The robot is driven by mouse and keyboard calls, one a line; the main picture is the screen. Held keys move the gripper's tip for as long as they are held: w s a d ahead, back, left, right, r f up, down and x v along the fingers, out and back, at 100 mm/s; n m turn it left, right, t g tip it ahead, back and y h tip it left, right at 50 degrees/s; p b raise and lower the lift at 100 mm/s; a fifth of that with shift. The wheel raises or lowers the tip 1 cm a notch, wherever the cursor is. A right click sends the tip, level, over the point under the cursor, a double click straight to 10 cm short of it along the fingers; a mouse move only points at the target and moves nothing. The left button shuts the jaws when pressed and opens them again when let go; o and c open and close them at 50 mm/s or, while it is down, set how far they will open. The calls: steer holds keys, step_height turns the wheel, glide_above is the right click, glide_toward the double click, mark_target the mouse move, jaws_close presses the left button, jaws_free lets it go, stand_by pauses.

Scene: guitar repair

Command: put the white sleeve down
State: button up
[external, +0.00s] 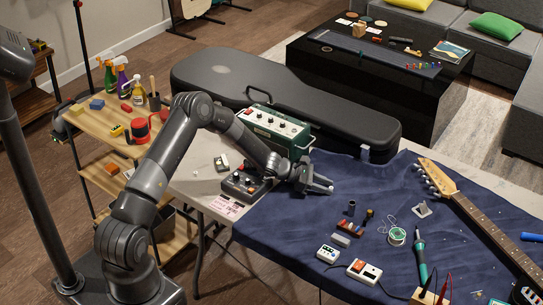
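My gripper (322,185) is over the left part of the dark blue cloth (300,235), just right of a black pedal box with knobs (245,184). Its pale fingers point right, low over the cloth. They are too small here to tell whether they are apart or closed on something. I cannot make out a white sleeve for certain.
A guitar neck (470,210) lies on the right. A solder spool (397,236), teal iron (420,257), small rack (352,225), dark cylinder (351,207) and two meters (364,271) lie in front. A green amplifier (275,128) stands behind my gripper. Cloth right of my gripper is mostly clear.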

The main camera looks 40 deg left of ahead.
steer(key=v, duration=1.1)
steer(key=shift+s+a+r, duration=0.1)
steer(key=shift+a+r, duration=0.05)
steer(key=shift+a, duration=0.1)
steer(key=shift+s+a+r, duration=0.1)
steer(key=shift+r, duration=0.15)
steer(key=s+d+r+m+g+y, duration=0.2)
steer(key=s+r+m+g+y, duration=0.2)
steer(key=s+r+m, duration=1.2)
steer(key=s+a+r+m+t+y, duration=0.1)
steer(key=s+a+r+m+y, duration=0.1)
steer(key=s, duration=0.6)
steer(key=s+a+r+m+t+y, duration=0.1)
steer(key=s+a+r+m+y, duration=0.2)
steer(key=s+r, duration=0.4)
steer(key=s+a+r+m+y, duration=0.2)
steer(key=s+a+r+m, duration=0.1)
steer(key=s, duration=0.8)
steer(key=shift+a+r+t+y, duration=0.4)
steer(key=shift+a+r, duration=0.5)
steer(key=shift+a, duration=0.1)
steer(key=shift+o, duration=0.8)
